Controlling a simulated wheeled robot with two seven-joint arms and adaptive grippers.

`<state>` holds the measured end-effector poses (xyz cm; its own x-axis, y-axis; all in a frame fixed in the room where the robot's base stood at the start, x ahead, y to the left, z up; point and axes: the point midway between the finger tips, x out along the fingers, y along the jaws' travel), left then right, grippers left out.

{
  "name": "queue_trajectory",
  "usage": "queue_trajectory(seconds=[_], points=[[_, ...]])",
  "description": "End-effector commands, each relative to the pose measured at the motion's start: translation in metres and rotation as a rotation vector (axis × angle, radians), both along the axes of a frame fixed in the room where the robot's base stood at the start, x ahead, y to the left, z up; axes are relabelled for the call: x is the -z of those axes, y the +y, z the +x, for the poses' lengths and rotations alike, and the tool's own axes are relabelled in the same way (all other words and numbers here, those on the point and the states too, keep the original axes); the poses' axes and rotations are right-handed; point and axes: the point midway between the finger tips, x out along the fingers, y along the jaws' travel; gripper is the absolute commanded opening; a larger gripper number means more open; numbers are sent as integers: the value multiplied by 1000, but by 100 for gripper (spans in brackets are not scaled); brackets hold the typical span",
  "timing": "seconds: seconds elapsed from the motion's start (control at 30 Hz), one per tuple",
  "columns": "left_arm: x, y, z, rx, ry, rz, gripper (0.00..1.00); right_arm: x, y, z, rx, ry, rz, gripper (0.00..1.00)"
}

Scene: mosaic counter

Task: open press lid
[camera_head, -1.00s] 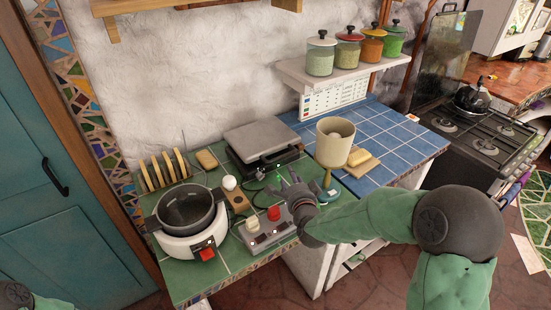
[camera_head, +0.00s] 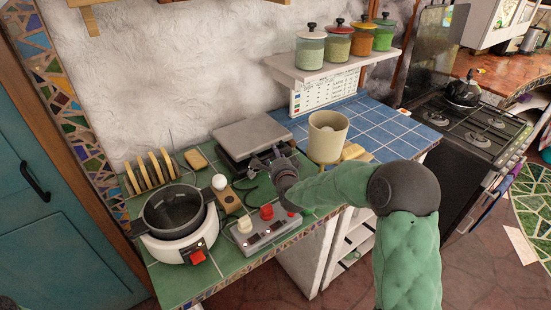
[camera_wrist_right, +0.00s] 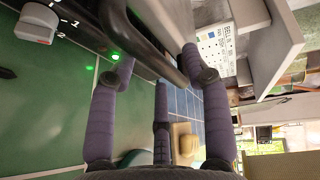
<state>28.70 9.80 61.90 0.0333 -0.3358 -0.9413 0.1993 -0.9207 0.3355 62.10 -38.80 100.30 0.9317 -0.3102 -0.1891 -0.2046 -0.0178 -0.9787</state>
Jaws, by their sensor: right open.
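The press (camera_head: 236,160) stands at the back of the green tiled counter. Its flat grey lid (camera_head: 252,133) is down. My right gripper (camera_head: 264,160) is open at the front of the press, close to its front edge. In the right wrist view the dark press handle (camera_wrist_right: 168,60) runs between the spread fingertips of the gripper; I cannot tell whether they touch it. A grey knob (camera_wrist_right: 38,22) and a lit green lamp (camera_wrist_right: 115,57) show on the press front. My left gripper is not in view.
A pot cooker (camera_head: 178,220), a toast rack (camera_head: 152,172) and a control box with a red button (camera_head: 266,228) stand left and in front. A beige cup-shaped vessel (camera_head: 327,137) is close on the right. A shelf (camera_head: 330,68) with jars hangs behind.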

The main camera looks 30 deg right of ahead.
Motion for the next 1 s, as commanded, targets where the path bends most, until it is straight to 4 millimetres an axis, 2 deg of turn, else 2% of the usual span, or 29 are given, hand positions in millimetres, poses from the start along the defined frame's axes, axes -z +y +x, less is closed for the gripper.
queue_trajectory(seconds=[0.33, 0.37, 0.5, 0.53, 0.83, 1.0], points=[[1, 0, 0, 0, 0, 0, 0, 1, -1, 4, 0, 1, 0, 49], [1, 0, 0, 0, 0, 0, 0, 1, -1, 4, 0, 1, 0, 46], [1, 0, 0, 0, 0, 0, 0, 1, -1, 4, 0, 1, 0, 6], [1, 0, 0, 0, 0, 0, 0, 1, -1, 4, 0, 1, 0, 0], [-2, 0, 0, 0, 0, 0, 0, -1, -1, 4, 0, 4, -1, 0], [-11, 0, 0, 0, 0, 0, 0, -8, -2, 5, 2, 21, -4, 0]])
